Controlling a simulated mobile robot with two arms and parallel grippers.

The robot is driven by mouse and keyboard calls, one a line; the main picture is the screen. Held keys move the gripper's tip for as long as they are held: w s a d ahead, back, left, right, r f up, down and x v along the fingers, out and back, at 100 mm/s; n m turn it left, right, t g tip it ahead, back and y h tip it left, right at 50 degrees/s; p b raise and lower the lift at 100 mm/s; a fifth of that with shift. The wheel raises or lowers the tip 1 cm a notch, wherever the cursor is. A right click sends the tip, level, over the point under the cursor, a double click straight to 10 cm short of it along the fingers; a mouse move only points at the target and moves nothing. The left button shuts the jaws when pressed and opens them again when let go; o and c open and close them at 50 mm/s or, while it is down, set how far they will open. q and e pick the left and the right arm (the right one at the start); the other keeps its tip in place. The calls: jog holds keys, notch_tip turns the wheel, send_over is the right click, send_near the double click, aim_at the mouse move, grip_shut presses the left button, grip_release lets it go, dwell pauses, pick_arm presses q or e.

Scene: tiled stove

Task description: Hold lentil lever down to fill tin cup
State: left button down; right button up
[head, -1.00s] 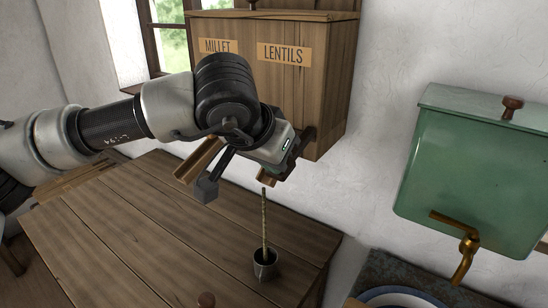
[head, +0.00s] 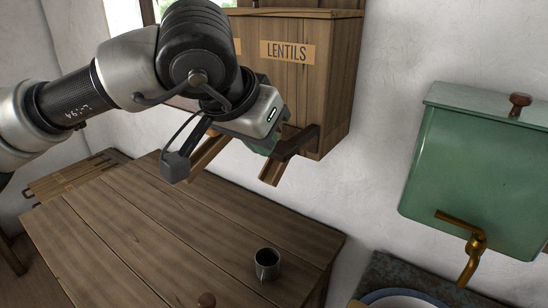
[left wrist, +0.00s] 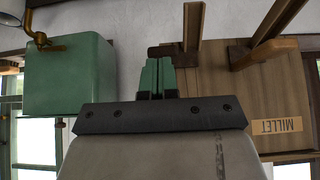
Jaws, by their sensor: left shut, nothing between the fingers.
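The wooden dispenser box (head: 335,75) hangs on the wall with a LENTILS label (head: 287,51). A wooden chute (head: 275,170) and a dark lever bar (head: 297,143) are at its lower front; the lever also shows in the left wrist view (left wrist: 163,51). My left gripper (head: 265,146) is shut and empty, beside the lever; in the left wrist view its fingers (left wrist: 157,75) are together near the bar. Contact cannot be told. The tin cup (head: 267,264) stands upright on the table under the chute, dark inside. My right gripper is not in view.
A wooden table (head: 150,235) spans the lower left, mostly clear, with a small wooden knob (head: 206,300) at its front. A green water tank (head: 470,180) with a brass tap (head: 473,250) is on the wall at right, above a basin (head: 400,298).

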pick_arm(q)
jog(key=shift+v, duration=2.4)
